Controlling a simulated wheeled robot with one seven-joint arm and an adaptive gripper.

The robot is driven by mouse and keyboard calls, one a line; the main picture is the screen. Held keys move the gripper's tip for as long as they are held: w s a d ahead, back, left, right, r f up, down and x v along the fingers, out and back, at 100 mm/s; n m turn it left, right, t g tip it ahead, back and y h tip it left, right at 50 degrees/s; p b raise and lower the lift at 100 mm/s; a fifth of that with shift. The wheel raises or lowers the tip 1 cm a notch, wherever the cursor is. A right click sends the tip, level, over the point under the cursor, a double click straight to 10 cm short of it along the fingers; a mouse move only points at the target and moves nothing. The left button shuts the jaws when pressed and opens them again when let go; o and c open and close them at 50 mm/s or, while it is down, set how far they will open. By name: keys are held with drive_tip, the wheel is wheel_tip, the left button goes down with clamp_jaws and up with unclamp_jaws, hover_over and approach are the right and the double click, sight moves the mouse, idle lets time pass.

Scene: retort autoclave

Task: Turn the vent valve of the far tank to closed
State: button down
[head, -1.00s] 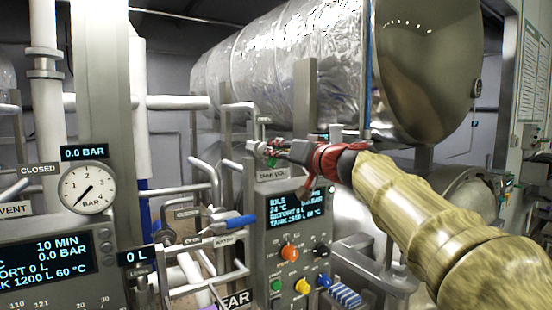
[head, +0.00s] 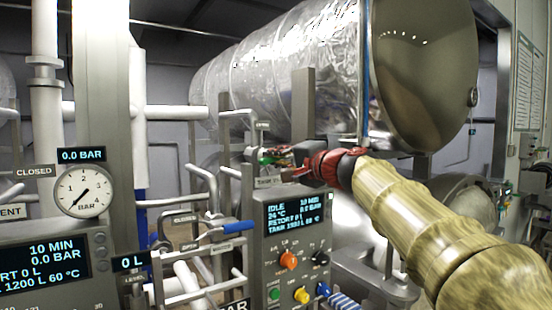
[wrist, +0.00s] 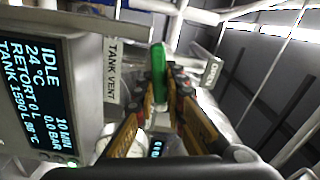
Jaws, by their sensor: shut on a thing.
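The tank vent valve's green handle (wrist: 159,72) stands between my gripper's fingers in the wrist view. It also shows as a small green patch in the head view (head: 266,158). My gripper (wrist: 157,90) is shut on this handle, with a dark-padded finger on either side. The "TANK VENT" label (wrist: 113,72) is left of the handle. A small plate (wrist: 211,71) is to the right, too small to read surely. The valve body is largely hidden by the fingers.
A control panel (head: 258,225) with a lit screen and coloured knobs stands just below my gripper. A large foil-wrapped vessel (head: 275,70) lies behind. White pipes (head: 170,112) and a blue-handled valve (head: 238,227) are at the left. A pressure gauge (head: 84,191) is farther left.

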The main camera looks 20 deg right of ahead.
drive_tip(key=shift+f+m, duration=0.15)
drive_tip(key=shift+m, duration=1.15)
drive_tip(key=c, duration=1.8)
unclamp_jaws()
drive_tip(key=shift+c, duration=0.2)
drive_tip(key=v, duration=1.2)
